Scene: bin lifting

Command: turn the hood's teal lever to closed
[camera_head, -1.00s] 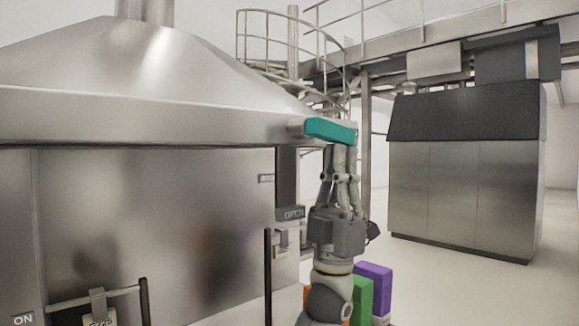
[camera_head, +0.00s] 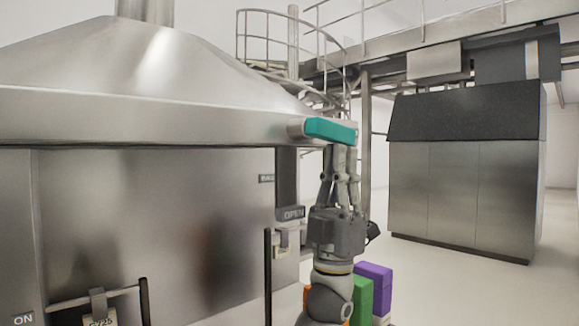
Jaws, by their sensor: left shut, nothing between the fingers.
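The teal lever (camera_head: 330,131) sticks out to the right from a metal pivot at the right corner of the steel hood (camera_head: 130,115). It lies nearly level. My left gripper (camera_head: 341,150) points up right under the lever, with its fingers shut and nothing between them. Its fingertips are at the lever's lower edge; I cannot tell whether they touch it. My right gripper is not in view.
Purple (camera_head: 374,280) and green (camera_head: 362,298) blocks stand low behind my left arm. A large steel cabinet with a dark sloped top (camera_head: 460,180) stands at the right. A spiral stair railing (camera_head: 290,40) is behind. The floor between is clear.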

